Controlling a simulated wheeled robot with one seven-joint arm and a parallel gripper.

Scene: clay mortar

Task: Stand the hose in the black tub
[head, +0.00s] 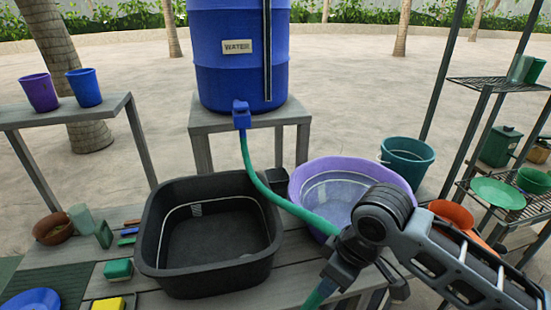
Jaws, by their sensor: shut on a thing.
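The green hose (252,171) hangs from the blue tap on the water barrel and curves down to the right. It passes the black tub's back right rim and crosses in front of the purple basin. My gripper (343,264) is shut on the hose, to the right of the black tub and apart from it. The hose's lower piece (319,294) comes out below my gripper, toward the bottom edge. The black tub (160,262) stands on the grey slatted table, and its inside looks empty. The fingertips are partly hidden by my arm.
The purple basin (306,172) stands right of the tub, behind my gripper. The blue water barrel (213,75) rests on a stand behind. Sponges (118,270) and a brown bowl (52,230) lie left of the tub. A teal bucket (407,162) and a shelf rack (495,83) are at right.

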